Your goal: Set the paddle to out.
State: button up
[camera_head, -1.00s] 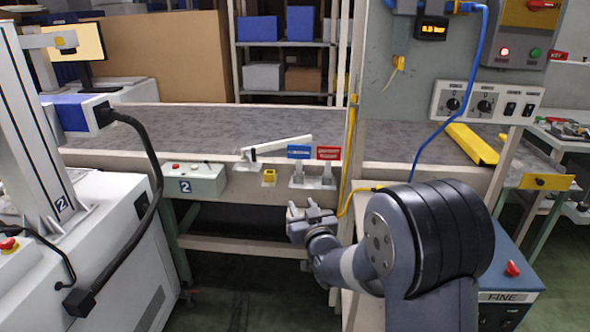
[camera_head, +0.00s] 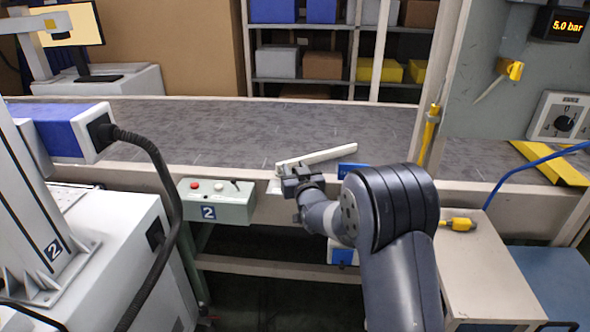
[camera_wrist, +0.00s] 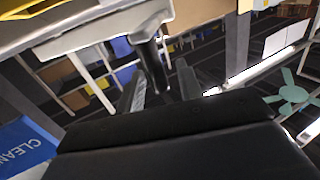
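The paddle (camera_head: 316,155) is a long pale bar lying slantwise over the grey belt, its near left end at the belt's front edge. My gripper (camera_head: 290,176) is at that near end in the head view, partly hidden by my own wrist. In the wrist view, the two dark fingers (camera_wrist: 162,92) stand apart. A dark post (camera_wrist: 150,65) under a pale block shows between or just beyond them. I cannot tell whether they touch it.
A control box marked 2 (camera_head: 215,202) hangs left of my gripper. A blue tag (camera_head: 352,170) is just behind my arm; a blue CLEAN label (camera_wrist: 25,148) shows in the wrist view. A post with a yellow fitting (camera_head: 428,135) stands right. The belt (camera_head: 190,130) is otherwise clear.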

grip_shut()
dwell(0.4)
